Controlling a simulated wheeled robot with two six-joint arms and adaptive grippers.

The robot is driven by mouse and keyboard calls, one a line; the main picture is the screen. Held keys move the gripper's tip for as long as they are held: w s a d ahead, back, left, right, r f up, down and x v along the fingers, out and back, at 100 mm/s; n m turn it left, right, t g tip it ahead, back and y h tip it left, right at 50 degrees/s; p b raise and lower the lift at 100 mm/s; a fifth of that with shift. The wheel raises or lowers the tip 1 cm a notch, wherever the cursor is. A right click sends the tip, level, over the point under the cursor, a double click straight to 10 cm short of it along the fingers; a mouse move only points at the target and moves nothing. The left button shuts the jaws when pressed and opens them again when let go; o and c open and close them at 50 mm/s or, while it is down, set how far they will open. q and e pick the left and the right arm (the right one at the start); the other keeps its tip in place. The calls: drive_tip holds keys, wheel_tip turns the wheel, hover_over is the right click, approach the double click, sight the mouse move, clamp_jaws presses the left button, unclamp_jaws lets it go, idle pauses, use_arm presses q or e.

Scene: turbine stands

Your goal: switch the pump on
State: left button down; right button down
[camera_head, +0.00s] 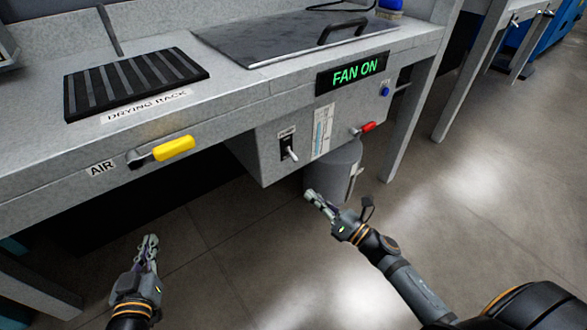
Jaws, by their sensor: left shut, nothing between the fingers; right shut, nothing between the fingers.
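The pump switch (290,150) is a small pale toggle lever on a dark plate, on the front of a grey box under the bench. Its lever points down and to the right, and the small label above it is too small to read surely. My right gripper (312,196) is shut and empty, below and slightly right of the switch, apart from it, in front of a grey canister. My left gripper (151,240) is shut and empty, low at the left, below the bench front and clear of everything.
A yellow handle (174,148) labelled AIR and a red lever (368,127) stick out from the bench front. A green FAN ON display (353,73) and a blue button (385,91) sit above. The drying rack (135,83) lies on top. The grey canister (343,168) stands below the box.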

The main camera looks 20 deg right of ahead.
sight(292, 156)
drive_tip(key=shift+w, duration=0.1)
